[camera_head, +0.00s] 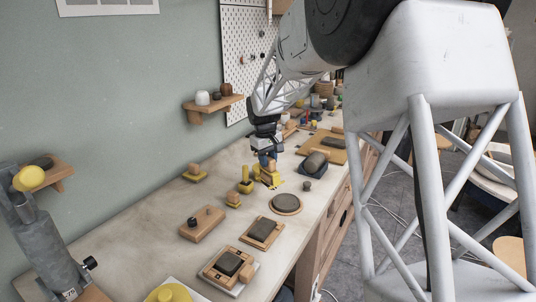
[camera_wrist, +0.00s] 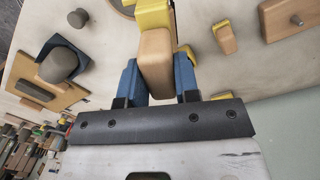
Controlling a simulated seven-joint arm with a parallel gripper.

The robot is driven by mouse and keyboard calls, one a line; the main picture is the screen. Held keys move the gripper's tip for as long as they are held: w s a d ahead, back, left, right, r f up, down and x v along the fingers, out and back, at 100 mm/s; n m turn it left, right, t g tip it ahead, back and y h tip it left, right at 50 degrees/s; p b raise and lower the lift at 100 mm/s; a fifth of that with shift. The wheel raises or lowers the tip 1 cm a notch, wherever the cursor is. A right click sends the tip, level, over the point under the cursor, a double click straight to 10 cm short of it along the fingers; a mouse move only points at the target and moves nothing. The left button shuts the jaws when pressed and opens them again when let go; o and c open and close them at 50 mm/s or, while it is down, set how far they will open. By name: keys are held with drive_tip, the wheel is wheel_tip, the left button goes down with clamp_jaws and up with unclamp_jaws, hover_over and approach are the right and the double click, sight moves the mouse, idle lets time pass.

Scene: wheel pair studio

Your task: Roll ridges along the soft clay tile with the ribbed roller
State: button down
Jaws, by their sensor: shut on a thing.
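My gripper (camera_head: 266,157) points down over the middle of the bench. In the wrist view its blue fingers (camera_wrist: 158,75) are shut on a pale wooden handle (camera_wrist: 155,50). Whether the handle belongs to the ribbed roller I cannot tell; no ribs show. Two grey square slabs on wooden boards lie nearer the camera: one in front (camera_head: 229,262) and one behind it (camera_head: 262,230). Which is the soft clay tile I cannot tell.
Other wooden pieces on yellow bases (camera_head: 194,173) stand left of my gripper. A grey rounded form on a dark cradle (camera_head: 315,163) and a round grey disc (camera_head: 286,203) lie to the right. A wooden block with a peg (camera_head: 202,224) is at front left.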

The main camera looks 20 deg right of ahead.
drive_tip(key=s+a+n+y, duration=0.1)
drive_tip(key=s+n, duration=0.4)
drive_tip(key=s, duration=0.6)
drive_tip(key=shift+a+f, duration=0.3)
drive_tip(key=shift+a, duration=0.6)
drive_tip(key=shift+f, duration=0.1)
drive_tip(key=s+a+f, duration=0.5)
drive_tip(key=shift+s+a, duration=0.15)
drive_tip(key=shift+s, duration=0.05)
drive_tip(key=shift+f, duration=0.1)
drive_tip(key=shift+f, duration=0.9)
idle(1.7)
idle(0.4)
drive_tip(key=shift+w+d+r, duration=0.15)
drive_tip(key=shift+w+d, duration=1.45)
